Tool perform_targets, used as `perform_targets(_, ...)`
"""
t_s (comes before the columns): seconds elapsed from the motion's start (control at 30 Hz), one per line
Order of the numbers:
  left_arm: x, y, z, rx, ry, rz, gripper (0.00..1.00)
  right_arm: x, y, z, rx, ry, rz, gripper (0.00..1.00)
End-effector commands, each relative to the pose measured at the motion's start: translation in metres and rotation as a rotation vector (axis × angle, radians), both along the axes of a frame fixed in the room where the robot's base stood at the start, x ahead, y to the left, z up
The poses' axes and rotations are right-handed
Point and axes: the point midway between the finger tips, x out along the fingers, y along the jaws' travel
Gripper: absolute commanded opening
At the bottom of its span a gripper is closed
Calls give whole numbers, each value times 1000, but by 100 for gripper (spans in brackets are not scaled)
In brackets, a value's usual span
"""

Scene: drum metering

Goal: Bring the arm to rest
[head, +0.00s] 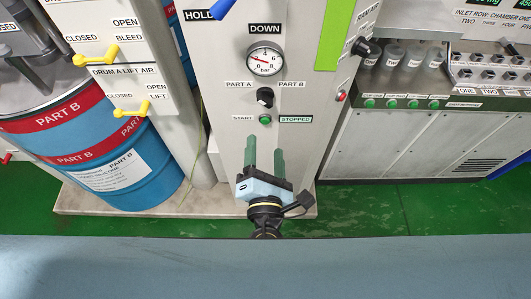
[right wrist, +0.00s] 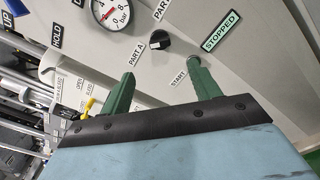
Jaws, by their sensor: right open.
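My right gripper (head: 265,158) has two green fingers that stand apart, with nothing between them. It is in front of the lower part of the grey control panel (head: 225,100), below the green START button (head: 265,119). In the right wrist view, my right gripper (right wrist: 160,82) points at the panel near the black PART A / PART B knob (right wrist: 160,40). I cannot tell whether the fingertips touch the panel. My left gripper is not in view.
A pressure gauge (head: 264,61) sits above the knob. A blue drum (head: 105,160) labelled PART B stands at left, beside yellow-handled valves (head: 132,112). A metering bench (head: 420,140) with green buttons is at right. Green floor (head: 400,205) lies open in front.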

Motion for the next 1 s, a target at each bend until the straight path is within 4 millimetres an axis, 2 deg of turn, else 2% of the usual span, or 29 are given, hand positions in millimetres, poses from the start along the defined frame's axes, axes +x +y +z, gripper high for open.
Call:
perform_targets(0.57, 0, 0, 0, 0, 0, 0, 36, -1, 0, -1, 1, 2, 1, 62)
perform_targets(0.67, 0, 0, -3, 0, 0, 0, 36, 0, -2, -15, 13, 34, 2, 62)
perform_targets(0.77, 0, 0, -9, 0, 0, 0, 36, 2, -9, -58, 52, 129, 2, 62)
perform_targets(0.87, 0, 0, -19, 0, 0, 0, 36, -1, -24, -126, 131, 284, -15, 62)
perform_targets(0.9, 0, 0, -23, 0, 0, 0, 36, -5, -32, -156, 173, 355, -31, 62)
perform_targets(0.97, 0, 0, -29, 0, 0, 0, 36, -13, -46, -200, 245, 460, -64, 62)
perform_targets(1.0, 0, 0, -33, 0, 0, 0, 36, -20, -56, -229, 296, 527, -94, 62)
